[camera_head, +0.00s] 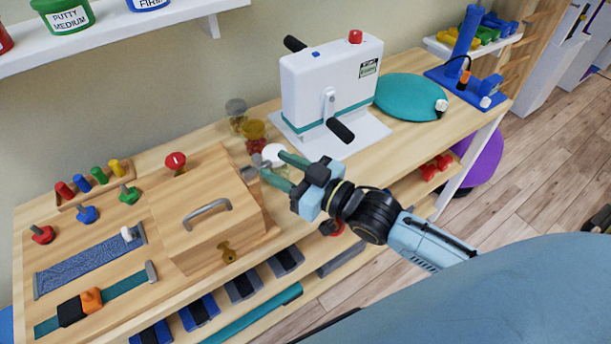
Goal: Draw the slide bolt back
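A wooden box (190,237) stands on the bench, with a grey handle (207,211) on its front, a red knob (176,161) on top and a brass keyhole fitting (228,253). Small grey metal parts (248,173) at its right end look like the slide bolt; the fingers partly hide them. My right gripper (270,163) has its green fingers spread apart at this end of the box, tips close to the metal parts. I cannot tell whether they touch. A white round piece (273,154) shows by the fingertips. My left gripper is not in view.
A white crank machine (331,85) stands behind my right gripper, with a teal disc (411,97) to its right. Small jars (252,129) stand behind the fingertips. Coloured pegs (90,180) and strap boards (90,262) lie left of the box. A shelf (110,37) hangs above.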

